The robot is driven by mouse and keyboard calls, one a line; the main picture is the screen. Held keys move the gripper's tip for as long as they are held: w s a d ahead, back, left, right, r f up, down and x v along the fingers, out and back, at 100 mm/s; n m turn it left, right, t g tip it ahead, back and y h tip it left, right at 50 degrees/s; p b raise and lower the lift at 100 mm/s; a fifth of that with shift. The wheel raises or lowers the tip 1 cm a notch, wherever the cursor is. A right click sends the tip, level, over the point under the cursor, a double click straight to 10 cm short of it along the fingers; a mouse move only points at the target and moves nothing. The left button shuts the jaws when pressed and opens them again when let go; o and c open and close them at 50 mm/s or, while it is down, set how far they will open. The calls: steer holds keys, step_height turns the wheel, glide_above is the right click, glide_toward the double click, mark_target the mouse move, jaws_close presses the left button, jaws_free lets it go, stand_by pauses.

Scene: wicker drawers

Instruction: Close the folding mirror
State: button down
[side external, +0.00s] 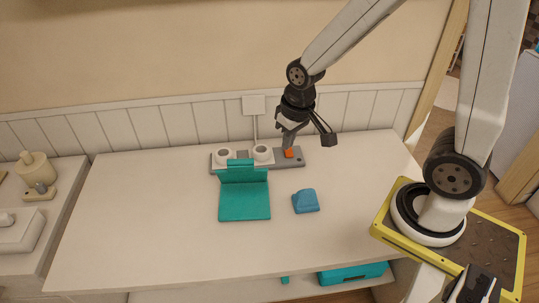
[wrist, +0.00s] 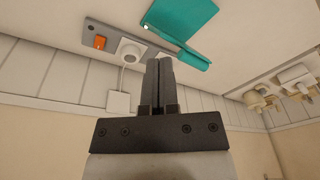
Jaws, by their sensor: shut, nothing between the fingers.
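The teal folding mirror (side external: 244,205) stands open on the white table, with one flat panel lying down and the other standing up at its back edge. It also shows in the wrist view (wrist: 185,18), beyond my fingertips, with the raised panel seen nearly edge-on. My gripper (side external: 287,148) is shut and empty, behind and to the right of the mirror, over the grey power strip and apart from the mirror. In the wrist view my gripper (wrist: 159,62) points towards the strip and mirror. The mirror's reflecting face cannot be made out.
The grey power strip (side external: 228,169) with white sockets and an orange switch (side external: 289,153) lies behind the mirror along the wall. A blue object (side external: 305,201) lies right of the mirror. The table's front (side external: 180,255) and left are clear. Cream objects stand on the left counter.

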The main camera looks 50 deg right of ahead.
steer(key=w+d+m+g+y, duration=0.2)
steer(key=w+m, duration=0.2)
steer(key=w, duration=0.5)
steer(key=w+d+r+m+g+y, duration=0.1)
steer(key=w+d+m+g+y, duration=0.1)
steer(key=w, duration=0.8)
steer(key=shift+d+r+m+g, duration=0.3)
steer(key=shift+m+g, duration=0.4)
steer(key=shift+m, duration=0.5)
steer(key=shift+f, duration=0.15)
glide_toward(241, 170)
step_height(241, 170, down, 4)
steer(key=w+d, duration=0.1)
steer(key=shift+s+a+f, duration=0.4)
steer(key=shift+s+a, duration=0.3)
steer(key=shift+a, duration=0.05)
steer(key=shift+s+a, duration=0.1)
steer(key=shift+a, duration=0.05)
